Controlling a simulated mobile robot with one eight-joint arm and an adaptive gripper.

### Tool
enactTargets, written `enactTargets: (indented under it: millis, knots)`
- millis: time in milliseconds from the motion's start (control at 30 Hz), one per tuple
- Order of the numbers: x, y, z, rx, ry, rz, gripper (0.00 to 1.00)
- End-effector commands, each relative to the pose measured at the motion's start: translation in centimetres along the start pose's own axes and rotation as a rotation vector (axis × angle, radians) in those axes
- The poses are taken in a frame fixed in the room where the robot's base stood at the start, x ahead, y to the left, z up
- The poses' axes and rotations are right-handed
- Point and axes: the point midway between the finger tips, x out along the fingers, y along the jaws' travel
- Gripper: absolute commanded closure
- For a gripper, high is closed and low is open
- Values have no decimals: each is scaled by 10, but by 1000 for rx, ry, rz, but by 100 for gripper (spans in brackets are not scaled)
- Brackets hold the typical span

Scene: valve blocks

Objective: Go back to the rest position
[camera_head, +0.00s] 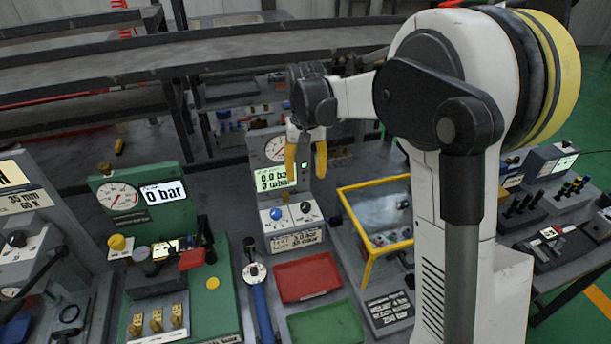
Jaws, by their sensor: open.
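My gripper (305,160) hangs from the end of my white arm near the middle of the view. Its two yellow-tipped fingers are spread apart and hold nothing. It is above the bench, in front of the grey gauge panel (266,148) with a lit display reading 0.0 bar. The fingers cover part of that panel's right side. I cannot tell whether they touch anything, but they look clear of it. My arm covers much of the right side of the bench.
A green gauge station (107,196) reading 0 bar stands at left. A red tray (306,278) and a green tray (328,326) lie at front centre. A yellow-framed clear box (375,185) stands right of them. A long dark beam (180,58) crosses behind.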

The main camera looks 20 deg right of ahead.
Motion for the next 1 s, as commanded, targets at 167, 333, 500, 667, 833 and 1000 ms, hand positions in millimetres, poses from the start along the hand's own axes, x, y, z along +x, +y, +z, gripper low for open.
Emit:
enactTargets:
  millis: [167, 333, 500, 667, 833, 1000]
  knots:
    - [0, 0, 0, 0, 0, 0, 48]
    - [-7, 1, 6, -3, 14, -2, 48]
    - [-38, 5, 40, -19, 95, -11, 48]
    - [-67, 11, 88, -43, 209, -22, 48]
    - [-82, 17, 141, -67, 331, -31, 48]
    - [-79, 24, 193, -91, 452, -37, 48]
